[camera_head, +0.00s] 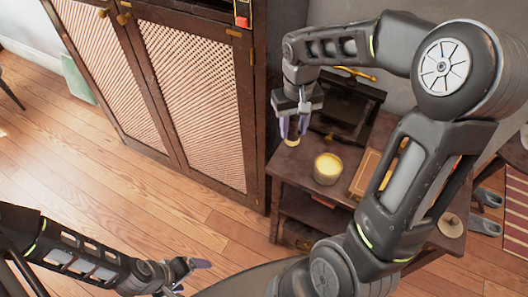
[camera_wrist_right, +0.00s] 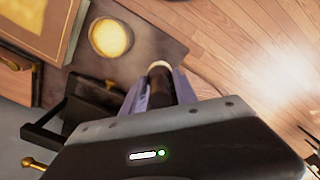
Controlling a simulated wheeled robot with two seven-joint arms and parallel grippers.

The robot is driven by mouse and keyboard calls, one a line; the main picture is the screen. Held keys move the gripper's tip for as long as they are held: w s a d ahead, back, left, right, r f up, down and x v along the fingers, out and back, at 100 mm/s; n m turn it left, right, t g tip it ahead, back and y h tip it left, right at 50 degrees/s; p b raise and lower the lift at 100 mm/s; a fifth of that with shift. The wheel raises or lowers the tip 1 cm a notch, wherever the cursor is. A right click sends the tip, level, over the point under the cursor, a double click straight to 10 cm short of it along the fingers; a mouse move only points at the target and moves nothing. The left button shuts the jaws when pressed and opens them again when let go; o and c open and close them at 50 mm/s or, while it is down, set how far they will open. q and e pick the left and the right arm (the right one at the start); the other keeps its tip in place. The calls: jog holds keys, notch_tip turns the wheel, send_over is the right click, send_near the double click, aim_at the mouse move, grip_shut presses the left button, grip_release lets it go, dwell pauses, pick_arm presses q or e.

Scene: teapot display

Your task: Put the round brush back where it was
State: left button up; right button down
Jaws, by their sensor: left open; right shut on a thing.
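My right gripper (camera_head: 294,126) points down over the back left part of the small dark wooden table (camera_head: 288,172). It is shut on the round brush (camera_head: 292,142), whose pale end shows just below the fingers. In the right wrist view the brush (camera_wrist_right: 159,82) is a dark cylinder with a light tip between the purple-grey fingers (camera_wrist_right: 172,88). Most of the brush is hidden by the gripper, and I cannot tell whether its end touches the table. My left gripper (camera_head: 188,272) is open and empty, low over the floor.
A yellow-topped candle or jar (camera_head: 328,168) stands on the table right of the brush. Behind is a black stand or box (camera_head: 346,110) with a brass bar (camera_head: 355,74). A framed flat item or book (camera_head: 368,172) lies further right. A tall lattice-door cabinet (camera_head: 195,95) stands left.

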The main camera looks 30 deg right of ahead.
aim_at(291, 143)
jog(key=shift+w+a, duration=0.1)
jog(key=shift+a, duration=0.15)
jog(key=shift+d, duration=0.1)
jog(key=shift+f, duration=3.15)
jog(key=shift+f+p, duration=0.3)
jog(key=shift+f, duration=1.6)
jog(key=shift+f, duration=0.1)
